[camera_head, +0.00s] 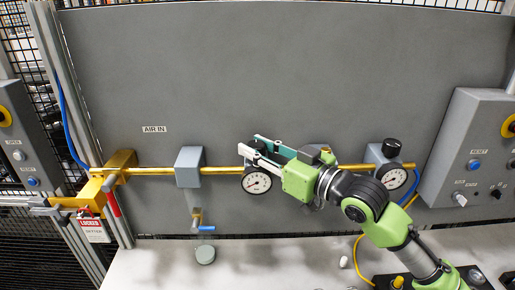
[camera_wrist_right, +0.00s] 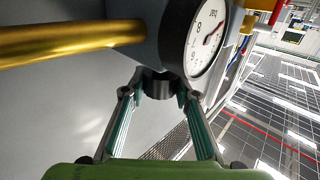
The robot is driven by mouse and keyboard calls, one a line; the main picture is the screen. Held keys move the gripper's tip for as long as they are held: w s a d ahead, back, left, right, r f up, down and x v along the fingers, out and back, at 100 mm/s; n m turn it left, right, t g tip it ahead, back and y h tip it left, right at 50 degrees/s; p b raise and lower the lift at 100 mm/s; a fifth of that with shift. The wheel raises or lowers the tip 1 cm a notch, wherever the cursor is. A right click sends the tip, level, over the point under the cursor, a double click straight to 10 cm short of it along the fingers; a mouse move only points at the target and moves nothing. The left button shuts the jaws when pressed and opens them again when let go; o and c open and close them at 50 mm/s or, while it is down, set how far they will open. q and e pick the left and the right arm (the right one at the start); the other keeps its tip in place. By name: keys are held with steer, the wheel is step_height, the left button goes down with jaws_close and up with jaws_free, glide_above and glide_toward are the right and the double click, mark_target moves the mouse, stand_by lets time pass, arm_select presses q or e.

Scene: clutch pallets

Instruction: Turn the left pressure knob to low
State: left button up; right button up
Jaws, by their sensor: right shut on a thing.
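The left pressure knob is black and sits on top of the left regulator, above its round white gauge (camera_head: 256,181). In the right wrist view the knob (camera_wrist_right: 158,86) lies between the two fingertips, which touch its sides. The same gauge (camera_wrist_right: 206,35) shows there beside the knob, partly cut off, with a red needle. My right gripper (camera_head: 254,148) comes in from the right and is shut on the knob. Its fingers hide most of the knob in the head view. My left gripper is in neither view.
A brass pipe (camera_head: 229,170) runs along the grey panel (camera_head: 290,75). A second regulator has a black knob (camera_head: 391,147) and gauge (camera_head: 395,179) behind my right arm. A control box (camera_head: 473,140) stands right.

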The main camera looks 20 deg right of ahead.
steer(key=o, duration=1.1)
steer(key=shift+w+f, duration=0.1)
steer(key=shift+w, duration=0.1)
steer(key=shift+v, duration=6)
steer(key=shift+a, duration=0.1)
